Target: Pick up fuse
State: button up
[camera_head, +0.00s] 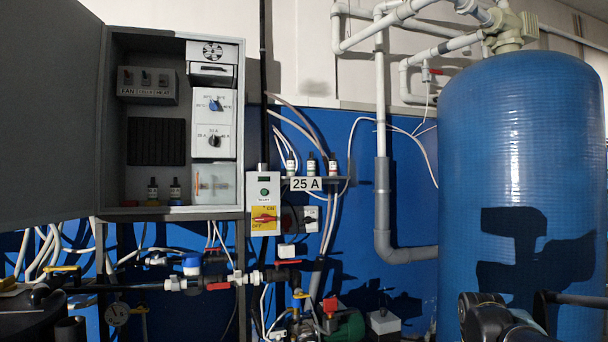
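Two more fuse-like pieces, dark with pale blue bases, stand at the bottom of the open grey cabinet (152,190) (175,190). A clear-fronted holder (213,184) is beside them in the cabinet. My gripper's fingers are not visible; only a dark part of my arm shows at the bottom right.
The cabinet door stands open at the left. A green-lit control box with a yellow-red switch (264,218) is left of the shelf. Pipes with valves (228,280) run below. A large blue tank (522,180) fills the right. Loose cables hang around the shelf.

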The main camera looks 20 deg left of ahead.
aim_at(310, 162)
jog(key=u, duration=0.05)
jog(key=i, duration=1)
jog(key=z, duration=0.05)
